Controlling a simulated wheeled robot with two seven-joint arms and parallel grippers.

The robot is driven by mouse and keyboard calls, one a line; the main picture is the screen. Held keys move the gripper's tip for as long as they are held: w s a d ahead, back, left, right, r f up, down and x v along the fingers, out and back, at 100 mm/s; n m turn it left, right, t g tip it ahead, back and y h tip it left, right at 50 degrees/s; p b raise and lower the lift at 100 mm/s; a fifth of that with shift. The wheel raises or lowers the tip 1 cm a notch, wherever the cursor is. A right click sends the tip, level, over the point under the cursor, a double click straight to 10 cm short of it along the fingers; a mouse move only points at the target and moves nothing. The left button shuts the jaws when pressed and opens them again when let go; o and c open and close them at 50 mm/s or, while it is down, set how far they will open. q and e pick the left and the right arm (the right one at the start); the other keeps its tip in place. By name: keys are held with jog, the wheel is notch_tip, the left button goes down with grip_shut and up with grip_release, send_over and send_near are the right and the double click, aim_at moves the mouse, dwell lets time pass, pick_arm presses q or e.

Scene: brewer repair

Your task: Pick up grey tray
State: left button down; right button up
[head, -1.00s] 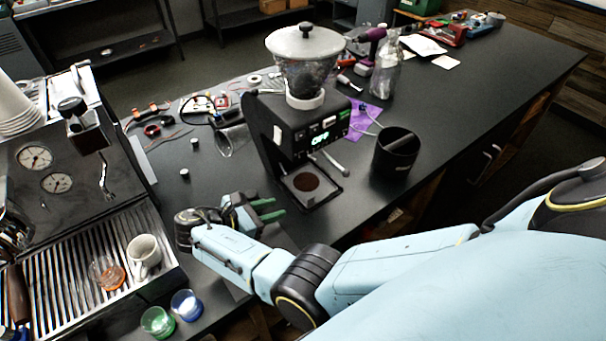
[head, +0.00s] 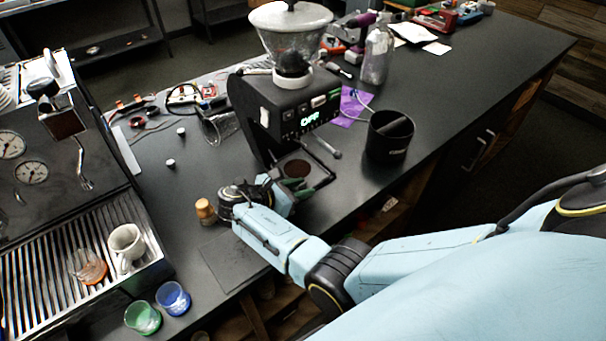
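The grey tray (head: 315,171) sits at the foot of the black coffee grinder (head: 290,115), with a round patch of dark brown grounds on it. My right gripper (head: 308,190) is at the tray's near edge, with its green-tipped fingers close to the rim. The wrist and fingers hide the tray's near part. I cannot tell whether the fingers touch the tray or how far apart they are. My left gripper is not in view.
A black knock bin (head: 390,140) stands right of the grinder. A wooden-handled tamper (head: 205,211) and a dark mat (head: 232,262) are left of my wrist. The espresso machine (head: 75,250) with a white cup (head: 126,245) fills the left. Green and blue cups (head: 143,318) stand near the front edge.

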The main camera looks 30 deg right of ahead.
jog(key=shift+a+r, duration=0.1)
jog(key=shift+c, duration=0.8)
grip_shut()
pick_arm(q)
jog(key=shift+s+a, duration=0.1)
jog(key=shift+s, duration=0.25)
